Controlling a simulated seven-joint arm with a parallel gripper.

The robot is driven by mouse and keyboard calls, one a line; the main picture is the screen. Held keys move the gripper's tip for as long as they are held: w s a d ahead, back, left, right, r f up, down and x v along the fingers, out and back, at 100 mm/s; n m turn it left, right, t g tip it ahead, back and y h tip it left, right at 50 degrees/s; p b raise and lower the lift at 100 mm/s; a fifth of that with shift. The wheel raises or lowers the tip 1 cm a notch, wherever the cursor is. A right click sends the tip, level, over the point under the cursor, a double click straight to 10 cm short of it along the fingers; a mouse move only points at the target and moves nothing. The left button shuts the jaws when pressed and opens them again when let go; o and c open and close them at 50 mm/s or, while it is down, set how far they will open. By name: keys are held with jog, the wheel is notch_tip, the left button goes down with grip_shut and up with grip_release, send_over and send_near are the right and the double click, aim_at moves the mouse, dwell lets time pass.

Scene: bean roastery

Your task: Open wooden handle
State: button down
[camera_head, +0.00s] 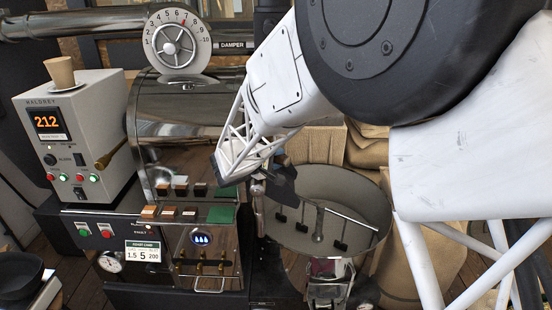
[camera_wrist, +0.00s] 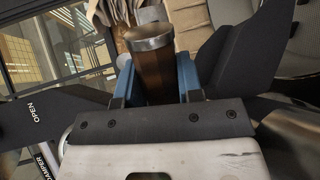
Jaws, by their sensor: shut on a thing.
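In the wrist view, a brown wooden handle (camera_wrist: 148,75) with a silver metal cap stands between the blue pads of my gripper (camera_wrist: 158,80). My gripper is shut on it, one pad on each side. In the head view, my gripper (camera_head: 272,183) is at the front of the roaster drum, above the left rim of the round cooling tray (camera_head: 330,235). There the held handle is hidden behind my gripper and arm. A dark plate marked OPEN (camera_wrist: 36,108) shows at the left of the wrist view.
A grey control box (camera_head: 65,120) with a cup (camera_head: 60,72) on top stands at left. A damper dial (camera_head: 178,40) sits above the shiny drum (camera_head: 190,105). Small sample blocks (camera_head: 168,212) line a ledge below. Burlap sacks (camera_head: 368,145) lie behind the cooling tray.

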jog(key=s+d, duration=0.5)
jog(key=d, duration=0.3)
jog(key=shift+s+d, duration=0.35)
jog(key=c, duration=0.8)
grip_release()
jog(key=shift+s+a, duration=0.1)
jog(key=shift+v, duration=3.8)
